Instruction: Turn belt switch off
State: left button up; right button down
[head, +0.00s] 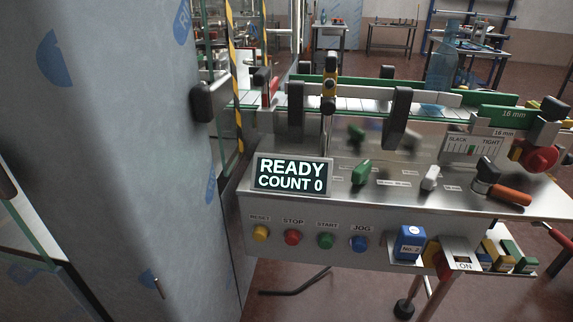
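A steel control panel (390,205) fills the middle and right. A red and yellow switch (442,262) sits near the lower right of its front, next to a label (463,266) reading ON. A green knob (361,172) and a white knob (431,178) stand on the sloped top; their small labels are unreadable. I cannot tell by label which is the belt switch. A display (291,175) reads READY COUNT 0. Neither of my grippers is in view.
Yellow, red, green and blue buttons (325,241) line the front, left of a blue No. 2 block (410,243). A lever with an orange handle (500,190) projects at right. A film-wrapped grey panel (110,150) fills the left. The conveyor (350,100) runs behind.

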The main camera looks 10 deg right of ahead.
aim_at(443, 273)
jog(key=z, duration=1.5)
